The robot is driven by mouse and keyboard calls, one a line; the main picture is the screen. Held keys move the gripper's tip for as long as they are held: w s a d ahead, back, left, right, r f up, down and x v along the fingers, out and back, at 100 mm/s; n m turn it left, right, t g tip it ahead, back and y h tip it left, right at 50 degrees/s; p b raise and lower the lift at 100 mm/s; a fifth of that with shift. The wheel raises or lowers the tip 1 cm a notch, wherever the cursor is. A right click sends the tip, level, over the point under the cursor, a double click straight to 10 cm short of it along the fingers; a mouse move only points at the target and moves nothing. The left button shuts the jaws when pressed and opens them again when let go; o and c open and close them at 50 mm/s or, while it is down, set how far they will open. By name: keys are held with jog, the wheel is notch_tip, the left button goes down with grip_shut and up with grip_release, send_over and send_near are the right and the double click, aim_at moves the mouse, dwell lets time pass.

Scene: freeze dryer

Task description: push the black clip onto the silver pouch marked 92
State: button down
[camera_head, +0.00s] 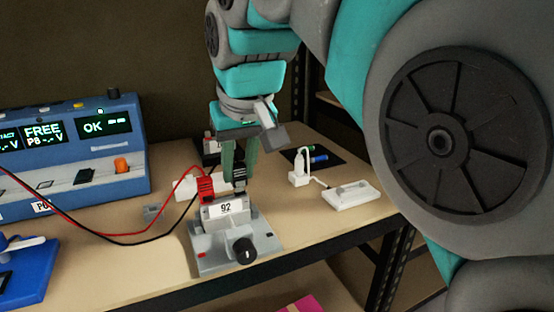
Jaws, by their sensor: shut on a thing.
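The silver pouch (215,213) with a white label reading 92 stands in a grey fixture (205,262) with a black knob on its front. A red clip (205,188) sits at the pouch's upper left edge. My gripper (239,167) points down just behind and above the pouch's upper right part. It is shut on the black clip (239,180), which is small and dark here. The clip is at or very near the pouch's top edge; I cannot tell whether it touches. My fingers hide part of the clip.
A blue instrument (70,165) with lit displays reading FREE and OK stands at the left. Red and black leads run from it across the table. A white block and tray (352,195) and a black mat (327,164) lie at the right. A blue device (28,268) is at front left.

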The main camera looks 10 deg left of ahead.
jog(key=shift+f+b, duration=0.3)
jog(key=shift+f, duration=0.35)
jog(key=c, duration=0.6)
grip_release()
jog(key=shift+r, duration=0.15)
